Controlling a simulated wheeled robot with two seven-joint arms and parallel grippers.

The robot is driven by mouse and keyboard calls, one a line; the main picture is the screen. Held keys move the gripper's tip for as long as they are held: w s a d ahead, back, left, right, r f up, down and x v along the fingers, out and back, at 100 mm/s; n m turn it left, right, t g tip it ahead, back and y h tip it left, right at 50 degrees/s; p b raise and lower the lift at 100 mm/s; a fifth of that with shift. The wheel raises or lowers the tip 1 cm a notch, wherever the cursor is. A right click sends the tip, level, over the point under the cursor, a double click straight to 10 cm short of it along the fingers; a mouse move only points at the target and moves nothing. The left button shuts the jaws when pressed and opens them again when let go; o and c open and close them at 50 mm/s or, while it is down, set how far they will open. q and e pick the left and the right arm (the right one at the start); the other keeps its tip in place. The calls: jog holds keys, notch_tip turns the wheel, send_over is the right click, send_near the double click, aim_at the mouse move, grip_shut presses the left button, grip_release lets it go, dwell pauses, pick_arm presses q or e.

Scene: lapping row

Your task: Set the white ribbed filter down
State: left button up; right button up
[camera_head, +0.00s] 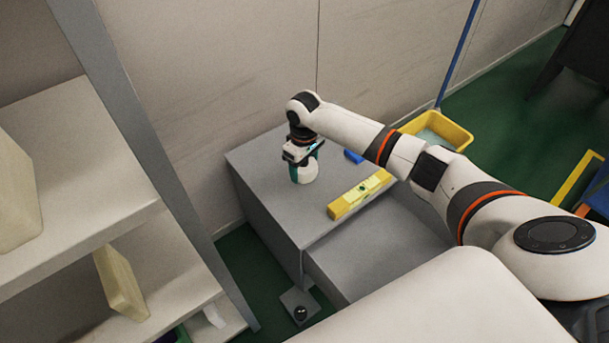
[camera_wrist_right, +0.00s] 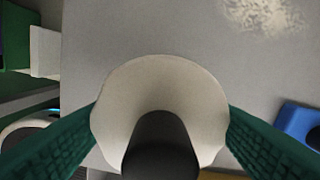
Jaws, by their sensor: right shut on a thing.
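The white filter (camera_head: 305,174) is upright at the grey bench top, below my right gripper (camera_head: 302,156). In the right wrist view, the filter (camera_wrist_right: 160,75) shows as a pale round body with a dark part at its middle. The green fingers of my right gripper (camera_wrist_right: 160,110) are shut on it from both sides. Its ribs cannot be made out. Its lower edge is at or just above the bench; I cannot tell whether it touches. My left gripper is not in view.
The grey bench (camera_head: 258,172) has a yellow level (camera_head: 360,194) and a small blue block (camera_head: 353,157) right of the filter. A shelf (camera_head: 70,225) with beige pieces stands at left. A yellow bucket (camera_head: 452,132) is behind my right arm.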

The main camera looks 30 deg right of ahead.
aim_at(304, 177)
notch_tip(304, 177, down, 5)
jog(key=shift+r+b, duration=0.1)
jog(key=shift+b, duration=0.7)
jog(key=o, duration=1)
